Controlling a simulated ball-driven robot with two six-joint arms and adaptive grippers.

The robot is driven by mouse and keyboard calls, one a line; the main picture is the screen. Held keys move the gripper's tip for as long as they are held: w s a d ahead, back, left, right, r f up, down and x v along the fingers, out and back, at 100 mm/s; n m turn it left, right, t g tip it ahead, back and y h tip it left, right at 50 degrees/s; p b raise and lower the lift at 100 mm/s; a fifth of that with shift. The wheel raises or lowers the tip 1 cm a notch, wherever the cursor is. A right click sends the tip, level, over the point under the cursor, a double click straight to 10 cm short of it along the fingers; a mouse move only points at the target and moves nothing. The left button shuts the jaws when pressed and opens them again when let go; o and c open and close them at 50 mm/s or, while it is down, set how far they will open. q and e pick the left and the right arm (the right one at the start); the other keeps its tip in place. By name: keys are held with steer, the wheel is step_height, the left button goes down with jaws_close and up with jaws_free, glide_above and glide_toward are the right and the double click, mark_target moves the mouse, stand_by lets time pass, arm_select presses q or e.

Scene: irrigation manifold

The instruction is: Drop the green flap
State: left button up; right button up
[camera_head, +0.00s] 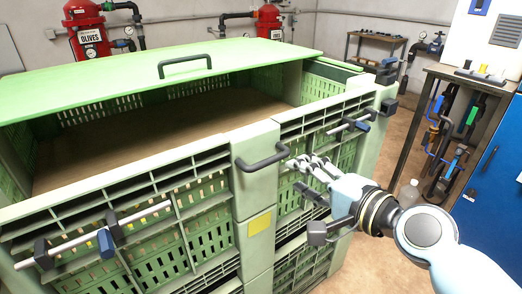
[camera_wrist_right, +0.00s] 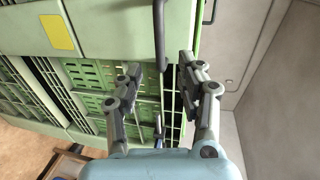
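The green flap (camera_head: 254,207) is the upright slatted front of a large green crate, with a dark loop handle (camera_head: 262,160) at its middle. The handle also shows in the right wrist view (camera_wrist_right: 159,38), between and beyond the fingertips. My right gripper (camera_head: 300,164) is just right of the handle, with its fingers pointing toward it. In the right wrist view its two fingers (camera_wrist_right: 160,70) are apart with nothing between them. Bar latches with dark-blue ends sit on the front at left (camera_head: 75,250) and right (camera_head: 350,124). My left gripper is out of view.
A green lid (camera_head: 130,82) with a dark handle (camera_head: 185,66) lies above the crate's brown interior (camera_head: 150,140). A bench (camera_head: 468,76) and blue cabinet (camera_head: 497,165) stand at right. A clear bottle (camera_head: 409,193) stands near my right arm.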

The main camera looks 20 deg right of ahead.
mark_target(271, 162)
steer(key=x, duration=0.9)
steer(key=shift+a, duration=0.1)
steer(key=shift+w+a+f, duration=0.15)
steer(key=shift+w+a, duration=0.05)
steer(key=shift+w, duration=0.35)
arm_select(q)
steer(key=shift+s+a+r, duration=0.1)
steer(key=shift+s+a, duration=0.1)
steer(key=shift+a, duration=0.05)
arm_select(e)
steer(key=c, duration=0.4)
jaws_close()
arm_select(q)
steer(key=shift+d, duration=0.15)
